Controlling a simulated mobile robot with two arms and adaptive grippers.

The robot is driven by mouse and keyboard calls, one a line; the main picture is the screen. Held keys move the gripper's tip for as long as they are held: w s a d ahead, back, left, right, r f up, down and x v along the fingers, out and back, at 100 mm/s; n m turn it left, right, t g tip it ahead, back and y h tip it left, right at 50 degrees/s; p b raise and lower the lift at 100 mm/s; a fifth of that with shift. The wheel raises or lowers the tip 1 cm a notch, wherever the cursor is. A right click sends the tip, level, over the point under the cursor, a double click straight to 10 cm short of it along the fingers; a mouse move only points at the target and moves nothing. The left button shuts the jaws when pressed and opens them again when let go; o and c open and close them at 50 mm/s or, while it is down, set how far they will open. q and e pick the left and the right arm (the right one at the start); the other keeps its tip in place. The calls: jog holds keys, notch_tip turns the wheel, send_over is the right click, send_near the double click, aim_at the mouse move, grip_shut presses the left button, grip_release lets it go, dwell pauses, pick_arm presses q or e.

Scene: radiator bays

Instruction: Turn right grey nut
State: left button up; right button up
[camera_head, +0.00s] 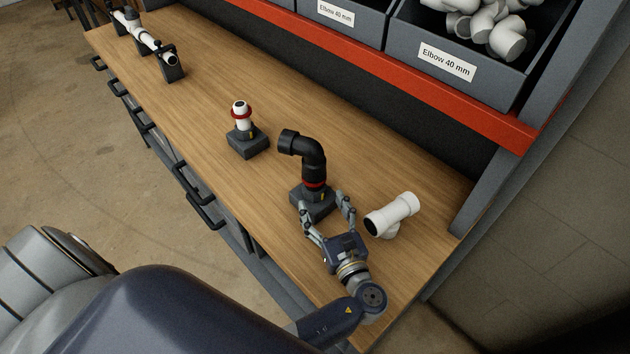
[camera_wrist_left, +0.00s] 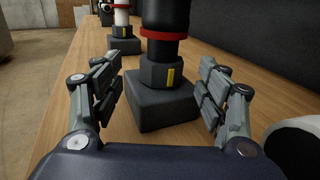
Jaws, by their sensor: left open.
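The right grey nut (camera_wrist_left: 160,77) is a dark hex collar with a yellow stripe, below a red ring on a black elbow pipe (camera_head: 313,160). It sits on a dark block (camera_wrist_left: 158,112) and shows small in the head view (camera_head: 311,192). My left gripper (camera_head: 321,204) is open, its fingers spread on either side of the block and nut. In the left wrist view a finger stands left and another right of the nut, with gaps visible. A second block (camera_head: 247,147) holds a white pipe (camera_head: 240,113) with a red ring. My right gripper is not in view.
A white tee fitting (camera_head: 392,214) lies close to the right of my left gripper. A long white pipe (camera_head: 146,38) on supports stands at the far left of the wooden bench (camera_head: 210,95). Bins of elbows (camera_head: 455,60) stand on a red-edged shelf behind.

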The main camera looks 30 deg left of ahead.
aim_at(318, 195)
pick_arm(q)
jog(key=p+x, duration=0.1)
jog(key=x, duration=0.4)
jog(key=shift+w, duration=0.15)
jog(key=shift+x, duration=0.9)
jog(key=shift+f, duration=0.1)
jog(key=c, duration=0.8)
jog(key=shift+c, duration=1.4)
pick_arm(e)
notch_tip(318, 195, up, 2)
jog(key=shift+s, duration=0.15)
